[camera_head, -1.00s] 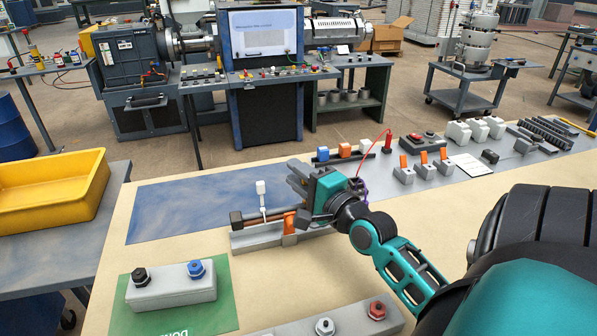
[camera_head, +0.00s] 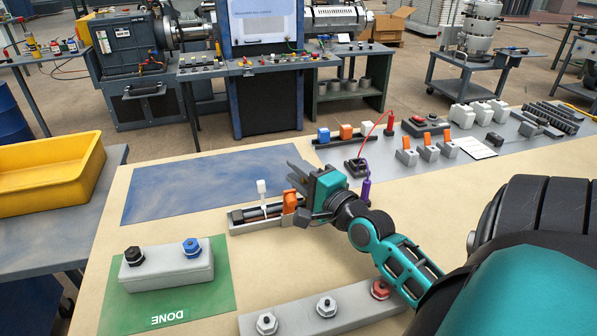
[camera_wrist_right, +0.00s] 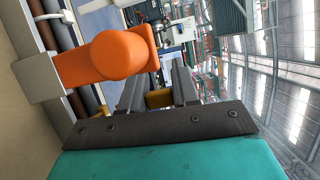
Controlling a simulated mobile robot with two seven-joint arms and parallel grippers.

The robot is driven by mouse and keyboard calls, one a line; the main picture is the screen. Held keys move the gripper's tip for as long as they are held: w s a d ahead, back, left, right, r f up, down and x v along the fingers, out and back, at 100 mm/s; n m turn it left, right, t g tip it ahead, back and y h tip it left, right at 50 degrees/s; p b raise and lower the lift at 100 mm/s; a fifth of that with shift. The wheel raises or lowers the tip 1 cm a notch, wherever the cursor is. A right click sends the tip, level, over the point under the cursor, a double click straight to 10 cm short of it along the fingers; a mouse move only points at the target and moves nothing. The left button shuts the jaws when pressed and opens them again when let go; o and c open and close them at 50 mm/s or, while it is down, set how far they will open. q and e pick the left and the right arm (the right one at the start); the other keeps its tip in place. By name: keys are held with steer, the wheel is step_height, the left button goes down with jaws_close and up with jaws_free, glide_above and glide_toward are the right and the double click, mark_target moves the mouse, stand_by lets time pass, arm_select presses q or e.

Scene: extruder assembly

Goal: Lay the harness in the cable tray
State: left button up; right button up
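The grey cable tray (camera_head: 255,226) lies on the bench at the front edge of the blue mat. Dark brown and black cables of the harness (camera_head: 247,214) run lengthwise along it; whether they are fully seated I cannot tell. They also show in the right wrist view (camera_wrist_right: 68,38). An upright white tie (camera_head: 262,189) stands at the tray, and an orange clip (camera_head: 290,202) sits at its right part. My right gripper (camera_head: 297,172) is above and behind the clip, empty. Its fingers show apart in the right wrist view (camera_wrist_right: 157,92), beside the orange clip. My left gripper is not in view.
A grey block with black and blue knobs (camera_head: 168,268) sits on the green DONE mat (camera_head: 212,303). A grey bar with several nuts (camera_head: 298,316) lies in front. Orange-topped blocks (camera_head: 428,152) stand behind right. A yellow bin (camera_head: 45,172) is at left. The blue mat (camera_head: 180,188) is clear.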

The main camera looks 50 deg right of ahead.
steer(key=o, duration=0.5)
steer(key=shift+s, duration=0.15)
steer(key=s, duration=0.3)
steer(key=s+a, duration=0.1)
steer(key=s, duration=0.3)
steer(key=s+b, duration=0.1)
steer(key=s, duration=0.3)
steer(key=shift+a+f, duration=0.25)
steer(key=shift+s+r, duration=0.1)
steer(key=shift+s, duration=0.65)
